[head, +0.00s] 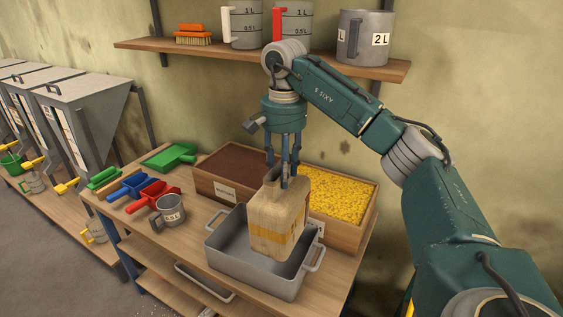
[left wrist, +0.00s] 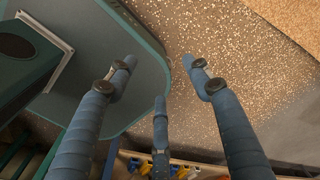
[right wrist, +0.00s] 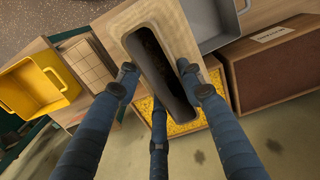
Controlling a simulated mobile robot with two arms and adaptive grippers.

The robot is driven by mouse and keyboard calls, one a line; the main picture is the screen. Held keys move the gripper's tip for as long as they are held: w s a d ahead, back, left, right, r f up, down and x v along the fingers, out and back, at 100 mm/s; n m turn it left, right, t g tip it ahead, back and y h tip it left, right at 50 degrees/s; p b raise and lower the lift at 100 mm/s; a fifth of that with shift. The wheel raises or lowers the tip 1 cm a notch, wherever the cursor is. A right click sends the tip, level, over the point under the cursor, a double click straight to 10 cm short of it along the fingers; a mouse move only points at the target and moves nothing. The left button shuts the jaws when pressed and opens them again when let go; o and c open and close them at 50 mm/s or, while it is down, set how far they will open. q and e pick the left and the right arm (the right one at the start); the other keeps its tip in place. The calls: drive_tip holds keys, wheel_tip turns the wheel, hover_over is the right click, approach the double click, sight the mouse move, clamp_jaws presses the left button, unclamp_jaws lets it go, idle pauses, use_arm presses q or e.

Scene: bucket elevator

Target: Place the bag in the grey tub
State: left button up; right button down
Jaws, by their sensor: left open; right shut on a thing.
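A tan bag (head: 278,213) with a yellow band is held upright by my right gripper (head: 285,182), which is shut on its top edge. The bag's lower part is at the grey tub (head: 255,277), inside or just over its right half; I cannot tell whether it touches the floor of the tub. In the right wrist view the bag's open top (right wrist: 160,60) is between the fingers, and part of the grey tub (right wrist: 215,22) shows beside it. My left gripper (left wrist: 165,75) is open and empty over the speckled floor, and is out of the head view.
A wooden box of yellow grain (head: 340,197) and one of brown grain (head: 232,168) stand behind the tub. A metal measuring cup (head: 171,211) and red, blue and green scoops lie to the left. A shelf (head: 230,52) with jugs hangs above. A yellow tub (right wrist: 38,84) shows in the right wrist view.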

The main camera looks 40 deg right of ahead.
sight(283, 199)
wheel_tip(283, 199, down, 9)
drive_tip(key=shift+w+r+p, duration=0.1)
drive_tip(key=shift+p, duration=0.7)
wheel_tip(283, 199, down, 4)
drive_tip(key=shift+f+p, duration=0.15)
drive_tip(key=shift+p, duration=0.45)
drive_tip(key=c, duration=1.5)
unclamp_jaws()
drive_tip(key=shift+f, duration=0.2)
drive_tip(key=shift+c, duration=0.2)
drive_tip(key=o, duration=0.4)
use_arm(q)
drive_tip(key=shift+w+d+r, duration=0.1)
drive_tip(key=shift+w+r, duration=0.35)
drive_tip(key=shift+r, duration=0.15)
drive_tip(key=shift+w+r, duration=0.4)
drive_tip(key=shift+r, duration=0.2)
use_arm(e)
drive_tip(key=shift+o, duration=0.2)
drive_tip(key=shift+a+r, duration=0.1)
drive_tip(key=shift+r, duration=0.1)
